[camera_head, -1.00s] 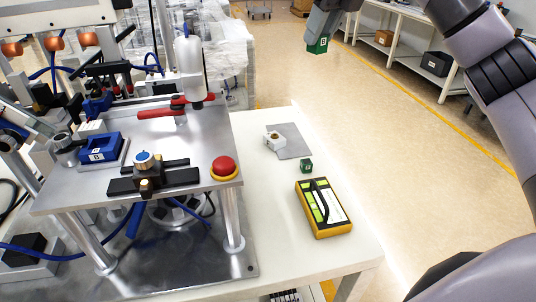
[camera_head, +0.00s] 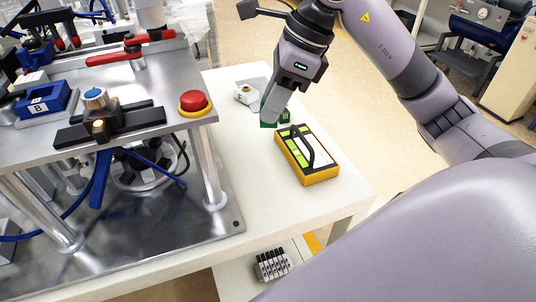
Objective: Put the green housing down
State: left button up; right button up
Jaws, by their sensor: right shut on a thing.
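My right gripper (camera_head: 270,113) points down over the white table (camera_head: 232,150) and is shut on the green housing (camera_head: 267,124). The fingers cover most of the housing, and only small green parts show at their tips. I cannot tell whether its underside touches the table. My left gripper is not in view.
A yellow-edged case with a black handle (camera_head: 308,155) lies close to the gripper, front right. A small white part (camera_head: 246,94) sits behind left. The metal workstation with a red button (camera_head: 193,101) stands on the left. Table between workstation and case is clear.

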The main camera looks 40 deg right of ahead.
notch_tip(320, 180, down, 12)
jog(key=shift+f+b, duration=0.1)
jog(key=shift+b, duration=0.6)
jog(key=shift+f, duration=2.15)
jog(key=shift+f+b, duration=0.15)
jog(key=shift+b, duration=0.2)
jog(key=o, duration=1)
